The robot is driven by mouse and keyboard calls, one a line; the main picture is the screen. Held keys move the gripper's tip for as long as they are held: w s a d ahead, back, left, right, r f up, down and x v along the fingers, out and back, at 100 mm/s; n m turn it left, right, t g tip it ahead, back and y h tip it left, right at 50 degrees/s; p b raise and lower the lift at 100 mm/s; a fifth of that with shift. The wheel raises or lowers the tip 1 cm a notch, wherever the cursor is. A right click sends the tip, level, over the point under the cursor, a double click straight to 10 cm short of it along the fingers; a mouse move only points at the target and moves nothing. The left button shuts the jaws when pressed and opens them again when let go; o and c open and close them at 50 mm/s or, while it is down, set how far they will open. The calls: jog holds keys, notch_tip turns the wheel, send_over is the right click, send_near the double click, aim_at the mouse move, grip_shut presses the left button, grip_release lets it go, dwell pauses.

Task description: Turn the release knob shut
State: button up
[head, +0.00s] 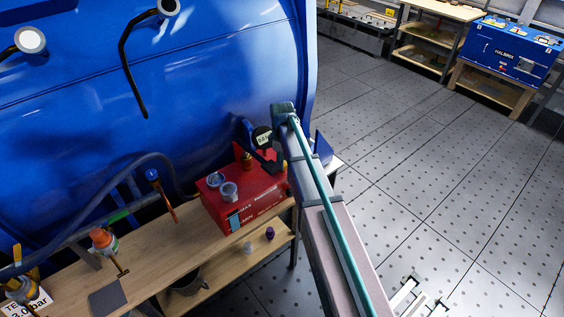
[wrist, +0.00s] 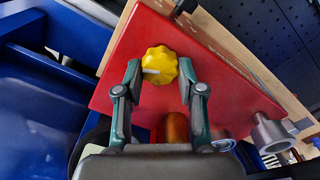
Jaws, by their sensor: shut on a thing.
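A yellow lobed release knob (wrist: 160,62) sits on the face of a red box (wrist: 120,90). In the wrist view, a white mark on the knob points left. My gripper (wrist: 160,70) has its two fingers on either side of the knob and is closed on it. In the head view the red box (head: 250,203) stands on the wooden bench, and my arm reaches to its far side. Labels on the knob's face are not readable.
Two grey cylindrical fittings (head: 229,191) stand on the red box. A brass fitting (wrist: 177,128) is close below the knob in the wrist view. A large blue tank (head: 200,80) is behind the bench (head: 150,262). Open floor (head: 400,150) is at the right.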

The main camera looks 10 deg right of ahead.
jog(key=m+b, duration=0.1)
jog(key=m, duration=0.5)
jog(key=shift+b, duration=0.3)
jog(key=m+b, duration=0.1)
jog(key=m, duration=0.4)
jog(key=shift+d+m, duration=0.15)
jog(key=shift+m, duration=0.15)
jog(key=m, duration=0.5)
jog(key=shift+b, duration=0.3)
jog(key=m, duration=0.6)
jog(key=shift+d, duration=0.1)
jog(key=o, duration=1.1)
jog(key=shift+o, duration=0.2)
